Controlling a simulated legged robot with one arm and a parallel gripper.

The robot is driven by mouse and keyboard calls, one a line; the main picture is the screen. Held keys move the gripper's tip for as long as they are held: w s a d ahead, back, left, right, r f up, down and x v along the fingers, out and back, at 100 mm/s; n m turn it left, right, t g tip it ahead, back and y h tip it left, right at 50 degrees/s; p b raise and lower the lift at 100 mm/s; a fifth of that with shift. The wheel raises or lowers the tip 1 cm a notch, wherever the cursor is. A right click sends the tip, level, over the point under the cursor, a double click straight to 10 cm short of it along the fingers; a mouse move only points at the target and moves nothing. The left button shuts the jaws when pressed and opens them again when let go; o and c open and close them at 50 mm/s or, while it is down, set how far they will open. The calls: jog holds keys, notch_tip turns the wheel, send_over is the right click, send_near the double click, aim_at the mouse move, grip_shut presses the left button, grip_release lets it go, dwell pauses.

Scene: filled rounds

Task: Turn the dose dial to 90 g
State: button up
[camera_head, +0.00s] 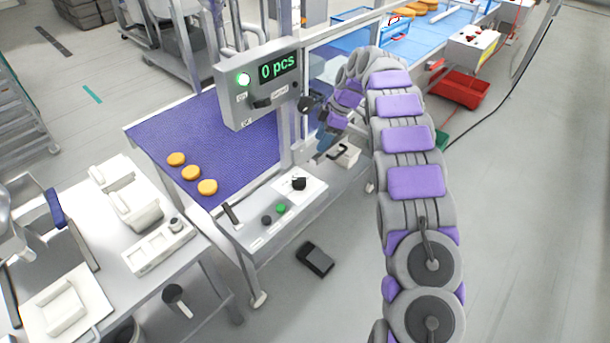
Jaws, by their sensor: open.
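I cannot tell for certain which knob is the dose dial; no gram scale is readable. A black knob (298,183) sits on the white control panel (245,226) at the belt's front end. Another dark knob (305,103) is at the right side of the grey display box (238,104), which reads "0 pcs" and has a lit green lamp. My arm rises at the right and bends over, so my gripper (326,142) points down behind and right of the panel, apart from the panel knob. Its fingers are small and partly hidden; it is open.
Several golden rounds (191,173) lie on the purple belt (150,134). The panel also has a green button (281,208) and a black lever (230,213). A white box with a small knob (175,225) stands on the left table.

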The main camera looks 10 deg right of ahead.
jog(key=b, duration=0.3)
send_near(299, 179)
jog(key=x, duration=0.9)
jog(key=shift+w, duration=0.1)
jog(key=shift+c, duration=0.2)
grip_shut()
